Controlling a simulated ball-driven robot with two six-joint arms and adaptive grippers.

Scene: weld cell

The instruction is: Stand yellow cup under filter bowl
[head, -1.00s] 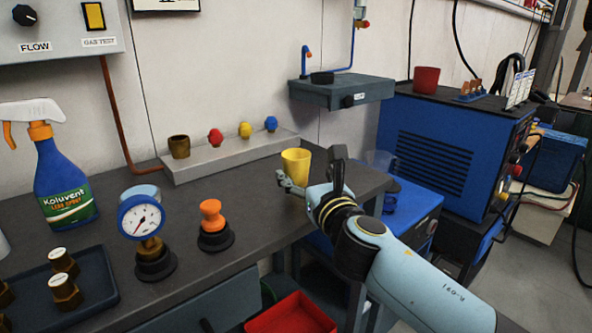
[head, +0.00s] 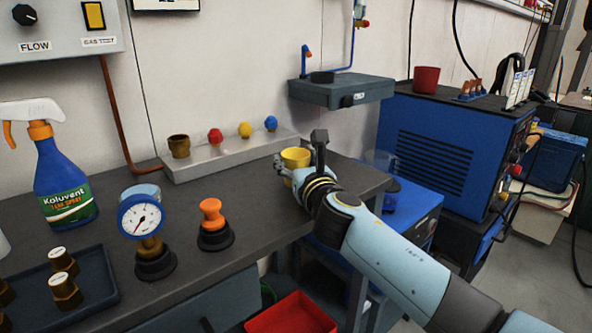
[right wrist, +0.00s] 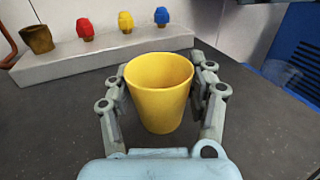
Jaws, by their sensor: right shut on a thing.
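The yellow cup (head: 296,156) is upright at the right part of the dark bench, in front of the long grey block. My right gripper (head: 300,172) is shut on it, and hides its lower part in the head view. In the right wrist view the cup (right wrist: 159,92) stands between the two fingers, empty as far as its inside shows. I cannot tell for sure whether its base touches the bench. A small grey fitting with a red knob (head: 361,14) is on the wall at the top; I cannot tell whether it is the filter bowl. My left gripper is not in view.
A grey wall shelf (head: 341,92) with a black disc juts out right of the cup. A clear cup (head: 381,163) stands on a blue cabinet beyond the bench edge. A gauge (head: 142,217), orange-topped fitting (head: 211,215) and spray bottle (head: 62,170) stand on the left.

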